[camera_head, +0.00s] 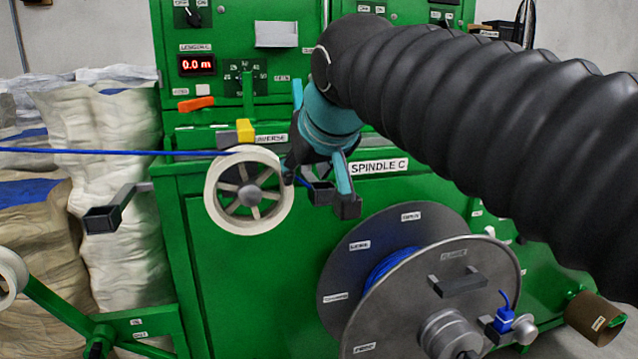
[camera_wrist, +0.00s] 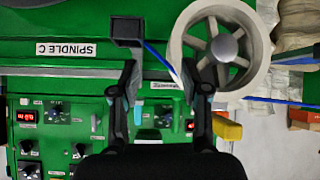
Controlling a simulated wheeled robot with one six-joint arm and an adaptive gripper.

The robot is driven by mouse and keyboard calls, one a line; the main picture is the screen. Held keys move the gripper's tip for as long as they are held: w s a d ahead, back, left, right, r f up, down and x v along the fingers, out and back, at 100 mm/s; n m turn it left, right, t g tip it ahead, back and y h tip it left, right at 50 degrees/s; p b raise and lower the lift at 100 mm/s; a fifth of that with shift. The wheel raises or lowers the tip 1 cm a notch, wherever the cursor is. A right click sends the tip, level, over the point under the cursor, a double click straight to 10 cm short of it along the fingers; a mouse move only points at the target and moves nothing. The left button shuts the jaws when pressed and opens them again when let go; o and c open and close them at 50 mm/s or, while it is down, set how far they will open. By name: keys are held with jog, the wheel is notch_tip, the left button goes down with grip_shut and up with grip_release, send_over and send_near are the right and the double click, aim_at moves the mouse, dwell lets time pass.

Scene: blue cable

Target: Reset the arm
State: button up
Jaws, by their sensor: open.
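My gripper (camera_head: 318,188) is open in front of the green machine, just right of the white pulley wheel (camera_head: 217,200) and above the spool. The blue cable (camera_head: 110,152) runs in from the left to the top of the wheel. In the wrist view my gripper (camera_wrist: 165,80) has its fingers spread, with a short blue strand (camera_wrist: 155,55) running between the wheel and a dark square guide. The strand shows between the fingers, but they are not shut on it. The right finger overlaps the wheel (camera_wrist: 190,22) in the picture; I cannot tell whether they touch.
A large grey spool (camera_head: 420,290) with blue cable wound inside stands below my gripper. A blue clip (camera_head: 504,319) sits at its right side. Another dark guide bracket (camera_head: 105,217) is at left. White sacks (camera_head: 110,190) stand behind it. The control panel (camera_head: 235,80) is behind my gripper.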

jog(key=s+d+f+m+g+h, duration=0.1)
jog(key=s+d+f, duration=0.4)
jog(key=f, duration=0.4)
jog(key=s+d+f+m+g+h, duration=0.1)
jog(key=s+d+f+m, duration=0.1)
jog(key=s+d+f, duration=0.4)
jog(key=s+d+f+m+g+h, duration=0.1)
jog(key=s+d+f, duration=0.5)
jog(key=f, duration=0.6)
jog(key=shift+s+d+f+m+g, duration=0.25)
jog(key=shift+d+f+m+g, duration=0.05)
jog(key=shift+f+g, duration=0.1)
